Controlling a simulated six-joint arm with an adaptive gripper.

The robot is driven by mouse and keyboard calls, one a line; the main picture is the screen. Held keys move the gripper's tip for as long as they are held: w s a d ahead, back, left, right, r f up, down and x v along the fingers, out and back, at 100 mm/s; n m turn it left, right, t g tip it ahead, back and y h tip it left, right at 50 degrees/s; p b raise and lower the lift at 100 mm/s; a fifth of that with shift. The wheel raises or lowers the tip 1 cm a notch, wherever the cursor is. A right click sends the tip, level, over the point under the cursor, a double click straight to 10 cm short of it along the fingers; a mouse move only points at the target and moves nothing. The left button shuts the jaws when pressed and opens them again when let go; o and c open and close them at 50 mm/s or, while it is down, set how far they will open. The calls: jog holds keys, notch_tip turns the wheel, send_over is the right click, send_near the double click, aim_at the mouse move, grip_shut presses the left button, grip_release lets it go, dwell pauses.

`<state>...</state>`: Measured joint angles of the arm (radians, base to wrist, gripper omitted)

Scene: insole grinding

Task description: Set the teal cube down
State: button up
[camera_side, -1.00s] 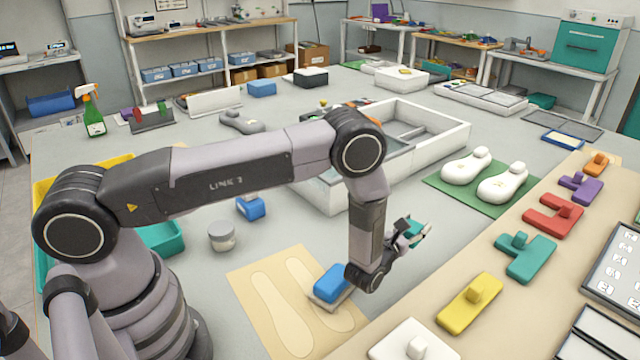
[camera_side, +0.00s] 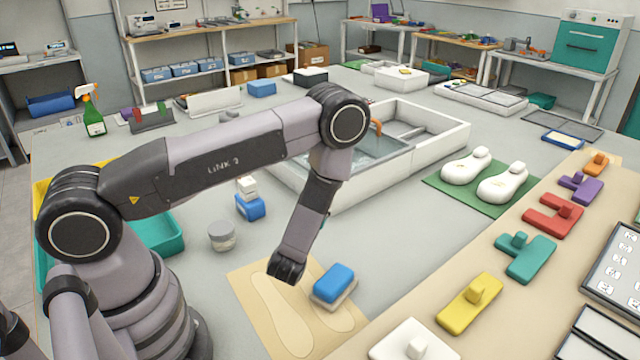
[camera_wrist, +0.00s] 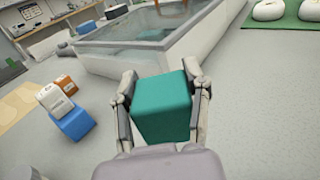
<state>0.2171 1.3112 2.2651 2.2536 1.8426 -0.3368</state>
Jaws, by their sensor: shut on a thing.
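The teal cube (camera_wrist: 163,106) is held between the two fingers of my gripper (camera_wrist: 162,98) in the wrist view. A finger presses on each side of it. In the wrist view the cube appears above the grey table (camera_wrist: 255,120), in front of the white-walled basin (camera_wrist: 150,65). I cannot tell its exact height.
A blue-topped sanding block (camera_side: 333,284) sits on the tan insole sheet (camera_side: 245,285). A grey jar (camera_side: 222,236) is nearby. Grey table is bare before the basin (camera_side: 440,150).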

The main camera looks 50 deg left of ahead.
jog(key=a+f, duration=0.1)
jog(key=f, duration=0.2)
jog(key=s+a+f+n+g+y, duration=0.1)
jog(key=f, duration=0.2)
jog(key=s+a+f+y, duration=0.1)
jog(key=a+f, duration=0.1)
jog(key=f, duration=0.1)
jog(key=shift+s+a+n+g, duration=0.1)
jog(key=shift+s+n+g, duration=0.2)
jog(key=shift+n, duration=0.1)
jog(key=o, duration=0.9)
jog(key=shift+f, duration=0.1)
jog(key=shift+c, duration=0.2)
